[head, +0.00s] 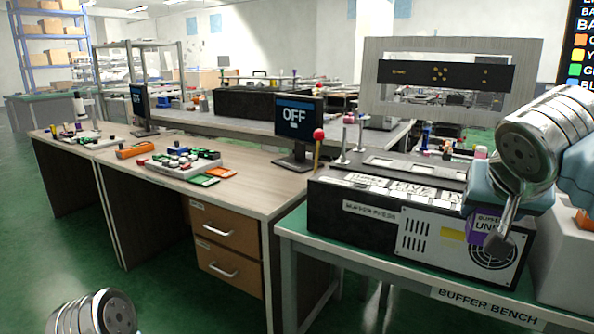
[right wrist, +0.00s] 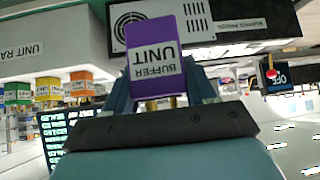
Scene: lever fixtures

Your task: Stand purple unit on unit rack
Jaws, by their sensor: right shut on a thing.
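The purple unit (head: 476,222), labelled "BUFFER UNIT", is between the fingers of my right gripper (head: 490,236), in front of the black press's vented face. The right wrist view shows the purple unit (right wrist: 154,62) close up, with my right gripper (right wrist: 163,88) shut on it and its label upside down. The unit rack (right wrist: 50,38) is the grey block at the left there, its label partly cut off. It also shows at the right edge of the head view (head: 562,265), partly behind my arm. My left gripper's fingers are out of view.
Green (right wrist: 18,92), yellow (right wrist: 47,88) and orange (right wrist: 80,82) units are at the rack. The buffer press (head: 390,222) stands on the green buffer bench (head: 400,285), left of the rack. A wooden desk (head: 250,195) with a monitor (head: 298,115) is further left.

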